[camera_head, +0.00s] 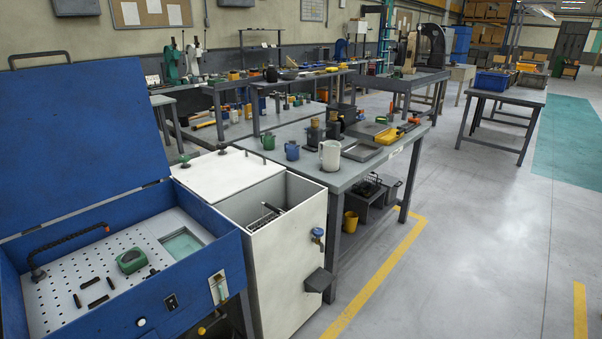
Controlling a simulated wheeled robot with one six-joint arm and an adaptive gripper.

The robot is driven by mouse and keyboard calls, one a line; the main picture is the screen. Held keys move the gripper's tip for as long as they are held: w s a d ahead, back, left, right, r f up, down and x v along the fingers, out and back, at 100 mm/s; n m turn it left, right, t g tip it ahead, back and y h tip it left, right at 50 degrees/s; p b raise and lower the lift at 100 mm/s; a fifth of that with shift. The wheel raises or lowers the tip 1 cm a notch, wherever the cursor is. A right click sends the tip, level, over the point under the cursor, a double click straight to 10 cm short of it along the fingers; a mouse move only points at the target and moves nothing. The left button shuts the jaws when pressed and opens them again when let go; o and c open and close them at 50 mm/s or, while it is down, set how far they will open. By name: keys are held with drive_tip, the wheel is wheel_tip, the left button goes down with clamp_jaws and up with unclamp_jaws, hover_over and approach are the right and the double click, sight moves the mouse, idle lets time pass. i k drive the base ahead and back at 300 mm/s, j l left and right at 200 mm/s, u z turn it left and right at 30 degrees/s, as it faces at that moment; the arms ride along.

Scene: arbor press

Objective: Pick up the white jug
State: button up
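The white jug (330,156) stands upright on the near end of the grey workbench (395,153), close to its front corner. My gripper is not in view, and nothing touches the jug that I can see.
A blue mug (292,150) and a green mug (268,141) stand left of the jug. A grey tray (362,151) and a yellow bin (389,136) lie to its right. A white cabinet (290,250) and a blue parts washer (190,275) stand in front. The floor (460,230) on the right is clear.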

sight(331, 149)
drive_tip(key=i+l+z, duration=0.1)
drive_tip(key=i, duration=1.2)
